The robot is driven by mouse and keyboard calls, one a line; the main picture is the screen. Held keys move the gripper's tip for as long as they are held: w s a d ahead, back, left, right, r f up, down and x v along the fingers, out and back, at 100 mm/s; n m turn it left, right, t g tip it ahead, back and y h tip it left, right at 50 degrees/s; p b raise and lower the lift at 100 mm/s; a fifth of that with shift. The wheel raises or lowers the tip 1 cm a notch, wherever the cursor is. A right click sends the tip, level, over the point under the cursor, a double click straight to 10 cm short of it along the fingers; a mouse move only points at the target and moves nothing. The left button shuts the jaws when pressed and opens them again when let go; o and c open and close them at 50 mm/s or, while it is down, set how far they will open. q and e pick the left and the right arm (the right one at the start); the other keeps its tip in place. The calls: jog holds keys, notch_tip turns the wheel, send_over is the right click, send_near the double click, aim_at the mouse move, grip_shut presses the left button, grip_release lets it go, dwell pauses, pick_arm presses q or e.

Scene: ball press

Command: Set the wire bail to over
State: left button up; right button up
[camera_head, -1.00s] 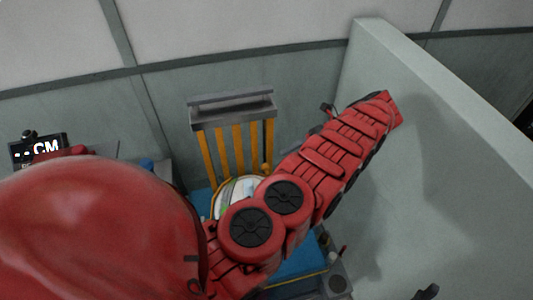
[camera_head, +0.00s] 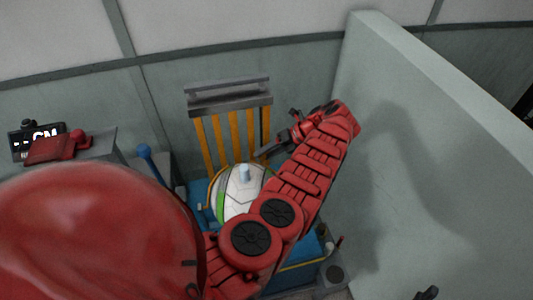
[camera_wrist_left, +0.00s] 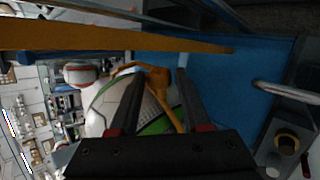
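The orange wire bail (camera_head: 211,188) shows as a curved band along the left side of the white, green-striped ball (camera_head: 236,192). In the left wrist view the bail (camera_wrist_left: 178,118) curves around the ball (camera_wrist_left: 103,103), with a thicker orange part (camera_wrist_left: 157,77) between the finger lines. My left gripper (camera_head: 262,152) is just right of and above the ball, in front of the orange bars. In the left wrist view its two dark fingers (camera_wrist_left: 156,85) are apart, with no clear contact on the bail. My left forearm hides the ball's lower right. My right gripper is not seen.
Orange upright bars (camera_head: 231,140) under a grey crossbeam (camera_head: 229,95) stand behind the ball. A blue base (camera_head: 308,245) lies below. A blue-knobbed lever (camera_head: 146,152) and a display (camera_head: 37,138) are left. A pale wall (camera_head: 430,150) bounds the right.

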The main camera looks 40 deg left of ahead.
pick_arm(q)
grip_shut()
dwell(1.1)
